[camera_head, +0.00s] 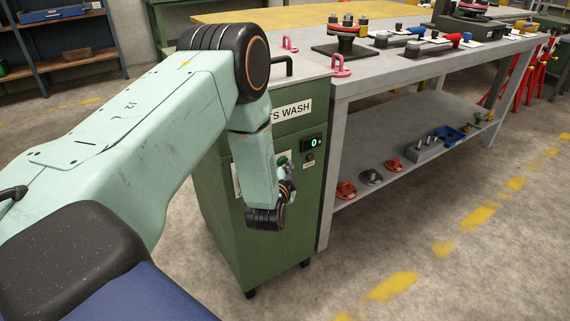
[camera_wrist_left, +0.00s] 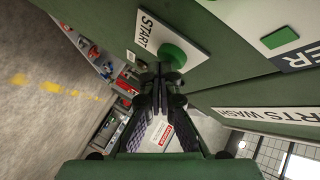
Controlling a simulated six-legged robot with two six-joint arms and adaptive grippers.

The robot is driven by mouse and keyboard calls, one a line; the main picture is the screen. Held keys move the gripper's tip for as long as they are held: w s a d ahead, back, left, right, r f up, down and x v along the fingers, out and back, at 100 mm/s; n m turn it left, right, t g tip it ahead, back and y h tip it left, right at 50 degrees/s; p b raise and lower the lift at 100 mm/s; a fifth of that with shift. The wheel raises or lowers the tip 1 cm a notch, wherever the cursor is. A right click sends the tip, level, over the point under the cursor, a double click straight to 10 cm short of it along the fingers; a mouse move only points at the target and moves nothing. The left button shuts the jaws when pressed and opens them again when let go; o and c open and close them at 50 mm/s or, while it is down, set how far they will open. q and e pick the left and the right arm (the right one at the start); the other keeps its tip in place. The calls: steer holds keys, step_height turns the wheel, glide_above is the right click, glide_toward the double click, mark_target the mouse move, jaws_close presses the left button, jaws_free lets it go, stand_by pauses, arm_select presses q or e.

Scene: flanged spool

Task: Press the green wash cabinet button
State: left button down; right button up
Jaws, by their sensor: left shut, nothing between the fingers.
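The green wash cabinet (camera_head: 222,205), lettered "…TS WASH", stands at the middle left in the head view. My left arm reaches across its front. In the left wrist view the round green button (camera_wrist_left: 177,54) sits on a white START plate (camera_wrist_left: 153,36). In the head view a bit of the green button (camera_head: 283,158) shows behind my wrist. My left gripper (camera_wrist_left: 160,72) is shut and empty, its tips right by the lower left edge of the button. I cannot tell whether they touch it. In the head view the gripper (camera_head: 288,178) is partly hidden by my wrist. My right gripper is out of view.
A display (camera_head: 312,142) reads 0 on the cabinet front. A grey workbench (camera_head: 400,76) with spool parts and tools stands close on the right, with more parts on its lower shelf (camera_head: 425,158). The floor in front of the bench is clear.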

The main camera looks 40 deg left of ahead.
arm_select(q)
steer(key=shift+w+a, duration=0.1)
steer(key=shift+a, duration=0.05)
stand_by(0.5)
steer(key=shift+w+a+r, duration=0.1)
steer(key=shift+a+r, duration=0.05)
steer(key=shift+a, duration=0.1)
steer(key=shift+d+p, duration=0.1)
steer(key=shift+p, duration=0.3)
steer(key=s+d+p, duration=0.1)
steer(key=s+d, duration=0.1)
steer(key=d, duration=0.4)
steer(key=shift+s+f, duration=0.2)
steer(key=shift+s, duration=0.1)
stand_by(0.4)
steer(key=shift+a, duration=0.1)
stand_by(0.5)
